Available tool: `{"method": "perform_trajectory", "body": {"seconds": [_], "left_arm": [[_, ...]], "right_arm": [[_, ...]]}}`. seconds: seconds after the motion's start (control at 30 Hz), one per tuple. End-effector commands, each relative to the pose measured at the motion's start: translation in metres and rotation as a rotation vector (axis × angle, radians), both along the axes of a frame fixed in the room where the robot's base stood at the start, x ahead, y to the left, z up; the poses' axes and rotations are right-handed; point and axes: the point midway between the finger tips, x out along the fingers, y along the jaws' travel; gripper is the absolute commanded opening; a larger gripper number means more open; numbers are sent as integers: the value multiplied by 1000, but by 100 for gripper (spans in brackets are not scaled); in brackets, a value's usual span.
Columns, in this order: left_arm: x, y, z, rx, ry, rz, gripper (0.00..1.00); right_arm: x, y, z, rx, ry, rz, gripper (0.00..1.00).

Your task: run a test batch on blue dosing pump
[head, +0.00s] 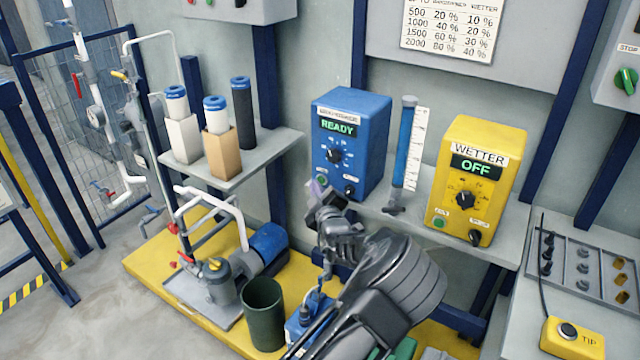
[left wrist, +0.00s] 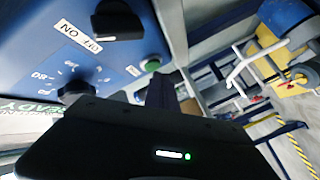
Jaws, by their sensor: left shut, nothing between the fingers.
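The blue dosing pump (head: 375,143) stands on the grey shelf, its display (head: 337,127) reading READY in green. Its front has a dial knob (head: 334,156), a green button (head: 321,180) at lower left and a black switch (head: 349,191) at lower right. In the left wrist view the pump's panel (left wrist: 110,55) is close, with the green button (left wrist: 152,65), the dial knob (left wrist: 76,89) and the ON/OFF switch (left wrist: 118,20). My left gripper (head: 322,192) is shut and empty, its tips just in front of the green button; contact cannot be told. My right gripper is out of view.
A yellow wetter unit (head: 490,150) reading OFF stands to the right. A sight tube (head: 405,145) with a scale stands between the units. A dark green bin (head: 263,312) and a blue motor (head: 268,243) stand below. Capped filter cartridges stand on the left shelf (head: 262,157).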

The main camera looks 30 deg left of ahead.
Motion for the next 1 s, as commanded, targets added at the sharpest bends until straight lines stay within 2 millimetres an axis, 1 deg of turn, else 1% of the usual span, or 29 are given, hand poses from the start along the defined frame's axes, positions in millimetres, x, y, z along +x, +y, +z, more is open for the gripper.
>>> {"method": "perform_trajectory", "body": {"seconds": [0.43, 1.0], "left_arm": [[1, 0, 0, -1, 1, 1, 0], [8, 0, 0, -1, 1, 1, 0]], "right_arm": [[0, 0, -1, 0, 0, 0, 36], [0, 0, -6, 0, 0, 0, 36]]}}
